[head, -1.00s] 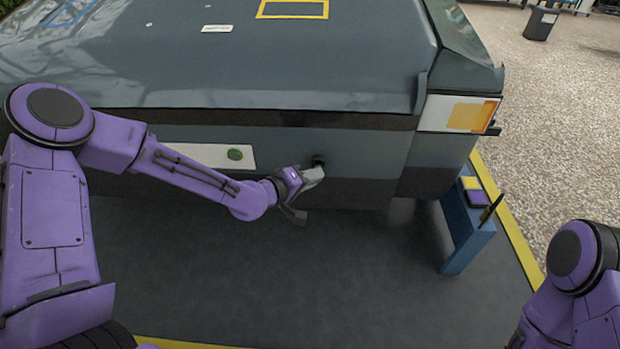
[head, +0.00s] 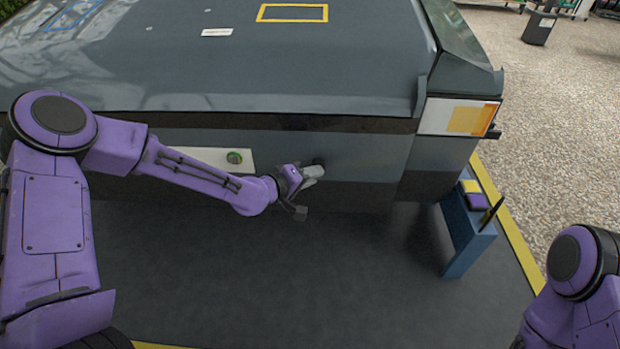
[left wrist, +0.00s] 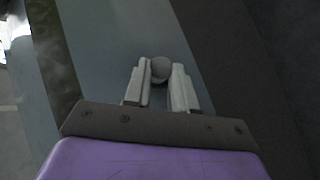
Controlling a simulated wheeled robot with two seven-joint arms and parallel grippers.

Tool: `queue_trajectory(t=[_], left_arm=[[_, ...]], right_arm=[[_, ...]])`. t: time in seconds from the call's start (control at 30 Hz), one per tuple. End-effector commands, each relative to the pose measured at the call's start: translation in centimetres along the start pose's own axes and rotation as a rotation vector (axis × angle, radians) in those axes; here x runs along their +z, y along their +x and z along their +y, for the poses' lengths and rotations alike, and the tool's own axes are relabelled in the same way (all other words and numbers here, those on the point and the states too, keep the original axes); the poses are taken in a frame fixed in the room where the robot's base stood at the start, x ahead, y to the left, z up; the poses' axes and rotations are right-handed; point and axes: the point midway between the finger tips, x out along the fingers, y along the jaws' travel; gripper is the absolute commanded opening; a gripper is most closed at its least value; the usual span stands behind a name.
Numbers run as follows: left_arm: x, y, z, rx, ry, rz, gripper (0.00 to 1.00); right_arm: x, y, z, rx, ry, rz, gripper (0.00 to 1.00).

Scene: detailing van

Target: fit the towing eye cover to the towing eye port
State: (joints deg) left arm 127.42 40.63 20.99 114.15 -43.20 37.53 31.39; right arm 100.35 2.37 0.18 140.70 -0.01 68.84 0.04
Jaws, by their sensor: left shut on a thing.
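My left gripper (head: 313,172) is at the lower rear panel of the grey vehicle, its fingers close to the panel. In the left wrist view its two pale fingers (left wrist: 160,88) are shut on a small round grey thing, which appears to be the towing eye cover (left wrist: 161,69). The dark towing eye port (head: 319,161) shows just above the fingertips in the head view, partly hidden by them. I cannot tell whether the cover touches the port. My right gripper is out of view; only part of its arm shows at the lower right.
A white plate with a green round spot (head: 236,157) is on the panel left of the gripper. A blue stand (head: 468,235) with yellow and purple pads and a dark upright item stands at the right. The dark floor in front of the vehicle is clear.

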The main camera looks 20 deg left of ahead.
Motion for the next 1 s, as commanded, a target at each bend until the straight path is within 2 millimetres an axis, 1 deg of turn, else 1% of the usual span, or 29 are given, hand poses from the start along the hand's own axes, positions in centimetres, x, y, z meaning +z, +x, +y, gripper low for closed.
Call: queue_trajectory(t=[0.87, 0.9, 0.97, 1.0], left_arm=[[-0.41, 0.33, 0.04, 0.001, 0.0, 0.001, 0.0], [-0.42, 0.34, 0.05, 0.001, 0.0, 0.001, 0.29], [-0.42, 0.34, 0.06, 0.001, 0.0, 0.001, 0.48], [-0.41, 0.34, 0.06, 0.001, 0.0, 0.001, 0.55]], right_arm=[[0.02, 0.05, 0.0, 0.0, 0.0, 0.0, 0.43], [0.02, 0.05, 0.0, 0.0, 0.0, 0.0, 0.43], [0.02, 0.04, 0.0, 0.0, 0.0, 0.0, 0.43], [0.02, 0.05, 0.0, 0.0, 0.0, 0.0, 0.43]])
